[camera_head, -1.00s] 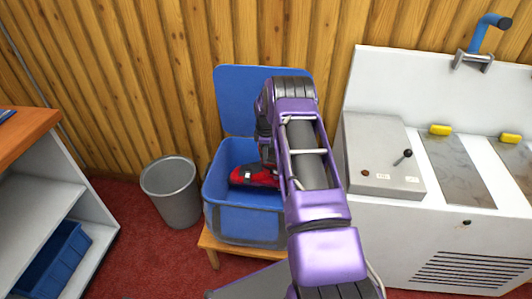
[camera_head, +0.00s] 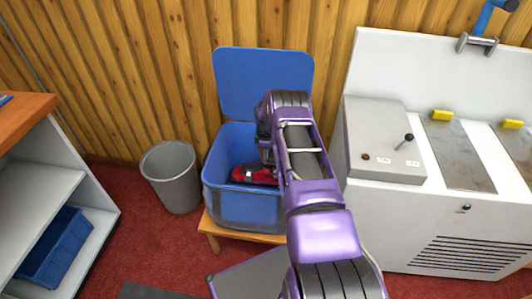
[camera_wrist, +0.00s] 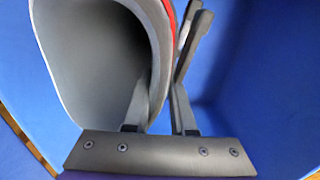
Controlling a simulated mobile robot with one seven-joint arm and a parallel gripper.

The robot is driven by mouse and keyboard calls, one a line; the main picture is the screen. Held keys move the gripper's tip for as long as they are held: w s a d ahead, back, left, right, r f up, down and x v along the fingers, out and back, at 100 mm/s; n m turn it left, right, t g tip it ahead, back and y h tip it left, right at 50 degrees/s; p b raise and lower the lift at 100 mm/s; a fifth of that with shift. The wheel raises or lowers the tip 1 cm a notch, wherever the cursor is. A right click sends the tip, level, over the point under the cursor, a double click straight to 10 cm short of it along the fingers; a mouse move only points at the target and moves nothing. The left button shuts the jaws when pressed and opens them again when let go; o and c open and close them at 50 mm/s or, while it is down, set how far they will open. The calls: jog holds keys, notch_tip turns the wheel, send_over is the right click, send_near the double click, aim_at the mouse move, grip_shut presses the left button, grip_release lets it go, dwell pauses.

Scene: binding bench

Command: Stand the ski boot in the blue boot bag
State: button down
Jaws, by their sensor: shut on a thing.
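The blue boot bag (camera_head: 243,208) stands on a small wooden bench with its lid (camera_head: 262,85) raised against the wall. The red and dark ski boot (camera_head: 254,174) is inside the bag's opening, its toe toward the left. My gripper (camera_wrist: 170,75) is shut on the boot's cuff wall, one finger inside the grey-lined opening (camera_wrist: 95,65) and one outside. In the head view my arm hides the boot's right part and the bag's right side. Blue bag walls surround the boot in the wrist view. I cannot tell whether the sole touches the bag floor.
A grey bin (camera_head: 172,180) stands left of the wooden bench (camera_head: 209,230). A white machine (camera_head: 455,225) with a grey control box (camera_head: 383,140) is close on the right. White shelves (camera_head: 55,170) with a blue tray (camera_head: 55,245) are at left. Red carpet lies between.

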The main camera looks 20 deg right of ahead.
jog(key=shift+w, duration=0.1)
dwell(0.3)
jog(key=c, duration=0.7)
grip_release()
jog(key=shift+f, duration=0.1)
jog(key=r, duration=0.5)
jog(key=r+p, duration=0.1)
jog(key=r, duration=0.5)
jog(key=s+r+p, duration=0.1)
jog(key=r, duration=0.5)
jog(key=shift+a+r, duration=0.15)
jog(key=shift+a, duration=0.1)
